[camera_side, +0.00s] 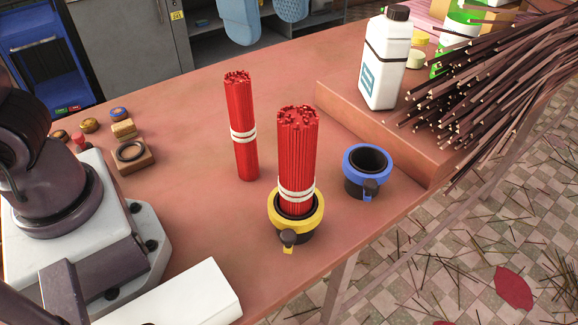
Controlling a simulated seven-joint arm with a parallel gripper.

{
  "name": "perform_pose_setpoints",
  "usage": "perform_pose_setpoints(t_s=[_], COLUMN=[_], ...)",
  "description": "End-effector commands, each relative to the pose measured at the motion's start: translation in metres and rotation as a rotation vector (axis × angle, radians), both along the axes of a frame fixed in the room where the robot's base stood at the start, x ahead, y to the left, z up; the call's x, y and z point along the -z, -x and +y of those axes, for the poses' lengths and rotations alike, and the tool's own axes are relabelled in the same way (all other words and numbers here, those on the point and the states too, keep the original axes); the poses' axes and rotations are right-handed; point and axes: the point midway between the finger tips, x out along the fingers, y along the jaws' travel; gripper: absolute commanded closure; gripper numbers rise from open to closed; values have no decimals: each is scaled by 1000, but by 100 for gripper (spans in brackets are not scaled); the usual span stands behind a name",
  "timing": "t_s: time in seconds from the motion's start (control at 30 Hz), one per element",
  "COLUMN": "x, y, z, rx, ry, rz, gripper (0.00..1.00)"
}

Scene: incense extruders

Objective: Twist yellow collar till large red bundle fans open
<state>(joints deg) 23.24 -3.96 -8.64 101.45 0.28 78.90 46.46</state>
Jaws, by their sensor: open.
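The large red bundle (297,150) stands upright in a black cup with a yellow collar (317,219) around its rim. Two pale bands hold the bundle near its lower end, and its sticks are packed tight. A blue-collared cup (352,156) stands empty to the right. My gripper is not in view; only other parts of my arm show at the left.
A white bottle (385,62) and a pile of dark sticks (475,80) sit on a raised ledge at the back right. Small round pieces (118,114) and a wooden block with a ring (133,158) lie at the left. The table's front right edge is close to both cups.

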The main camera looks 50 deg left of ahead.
Motion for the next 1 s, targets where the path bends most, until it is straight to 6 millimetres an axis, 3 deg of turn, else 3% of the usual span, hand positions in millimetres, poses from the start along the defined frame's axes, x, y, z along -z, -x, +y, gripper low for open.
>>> perform_pose_setpoints(t_s=[0.17,0.7,0.8,1.0], x=[9,156,177,196], y=[-2,-1,-1,-1], z=[-33,-31,-31,-32], rx=[208,206,204,204], ry=[-28,-30,-29,-28], rz=[62,66,64,61], gripper=[48,48,48,48])
